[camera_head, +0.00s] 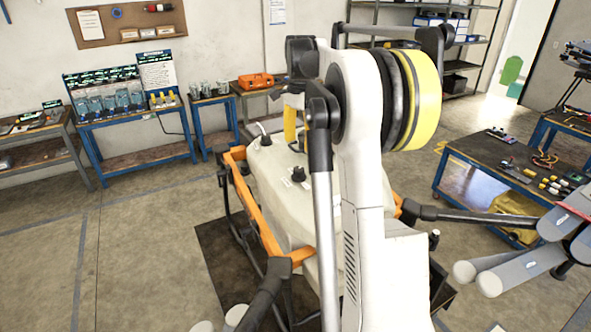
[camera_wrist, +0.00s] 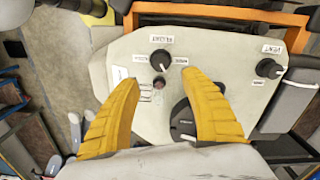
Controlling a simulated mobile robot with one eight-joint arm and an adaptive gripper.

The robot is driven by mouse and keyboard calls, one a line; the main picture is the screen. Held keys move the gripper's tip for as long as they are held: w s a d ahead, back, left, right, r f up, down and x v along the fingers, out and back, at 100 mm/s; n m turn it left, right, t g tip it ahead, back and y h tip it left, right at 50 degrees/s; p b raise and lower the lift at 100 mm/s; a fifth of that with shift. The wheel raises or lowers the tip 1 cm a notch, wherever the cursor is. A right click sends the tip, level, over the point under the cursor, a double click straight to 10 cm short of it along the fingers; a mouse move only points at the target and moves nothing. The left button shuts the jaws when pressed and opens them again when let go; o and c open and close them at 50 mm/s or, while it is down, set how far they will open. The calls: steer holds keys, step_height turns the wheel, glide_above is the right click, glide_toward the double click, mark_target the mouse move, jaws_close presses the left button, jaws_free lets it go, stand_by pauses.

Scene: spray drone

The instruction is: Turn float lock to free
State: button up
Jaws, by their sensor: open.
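The pale drone tank (camera_head: 280,185) stands inside an orange frame and shows from above in the wrist view (camera_wrist: 215,45). A black knob with a white pointer mark (camera_wrist: 161,61) sits on it below a white label, with small tags on both sides. The black knob lies just beyond the fingertips.
A larger black cap (camera_wrist: 182,120) is partly behind the right finger. Another black knob (camera_wrist: 267,68) sits right, under a label like VENT. The orange bar (camera_wrist: 215,14) and drone arms (camera_head: 490,216) surround the tank.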

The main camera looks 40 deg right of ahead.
mark_target(300, 169)
step_height(300, 169, down, 10)
steer(key=shift+w+d+r+p, duration=0.1)
steer(key=shift+r+p, duration=0.15)
steer(key=shift+p, duration=0.4)
jaws_close()
